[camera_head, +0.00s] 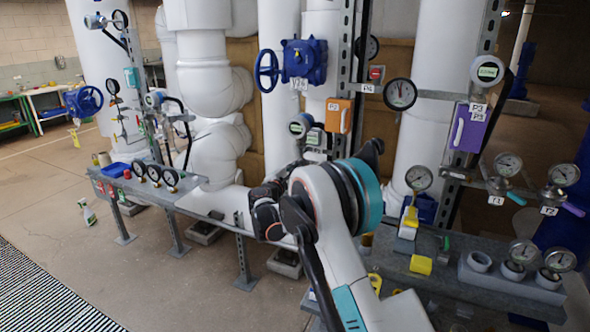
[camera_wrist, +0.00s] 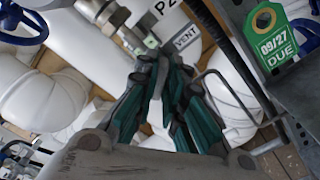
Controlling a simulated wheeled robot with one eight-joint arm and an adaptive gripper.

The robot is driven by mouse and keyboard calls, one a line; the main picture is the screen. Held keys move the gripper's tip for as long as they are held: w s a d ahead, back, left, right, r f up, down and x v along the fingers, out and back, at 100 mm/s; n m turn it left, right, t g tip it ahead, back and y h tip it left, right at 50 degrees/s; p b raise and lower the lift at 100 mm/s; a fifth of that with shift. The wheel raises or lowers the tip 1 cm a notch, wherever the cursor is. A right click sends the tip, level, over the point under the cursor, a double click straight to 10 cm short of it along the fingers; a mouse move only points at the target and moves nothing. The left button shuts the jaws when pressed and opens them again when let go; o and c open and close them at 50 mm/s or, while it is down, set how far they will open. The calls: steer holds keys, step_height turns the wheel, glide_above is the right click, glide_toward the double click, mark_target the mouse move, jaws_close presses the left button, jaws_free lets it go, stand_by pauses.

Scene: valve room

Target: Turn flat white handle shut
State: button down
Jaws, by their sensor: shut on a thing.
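My gripper (camera_wrist: 165,72) shows in the wrist view with its dark green and black fingers closed in around a small metal valve fitting (camera_wrist: 145,42) beside a white VENT tag (camera_wrist: 186,38). The flat white handle is mostly hidden between the fingers, so its angle cannot be read. A large white pipe stands just behind. In the head view, my own arm covers the fingertips and the handle; the dark wrist parts are in front of the low white pipework.
A blue handwheel (camera_head: 267,71) and an orange box (camera_head: 339,115) are above my arm. Several gauges and a yellow block (camera_head: 420,265) are on the grey bench at right. A small rack with gauges (camera_head: 154,172) stands left. A green DUE tag (camera_wrist: 277,40) hangs close to my gripper.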

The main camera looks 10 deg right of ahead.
steer(key=m, duration=0.6)
steer(key=shift+f+m, duration=0.2)
steer(key=shift+m, duration=0.1)
stand_by(0.5)
steer(key=c, duration=1.7)
jaws_free()
steer(key=v, duration=1.2)
steer(key=shift+d+r, duration=0.1)
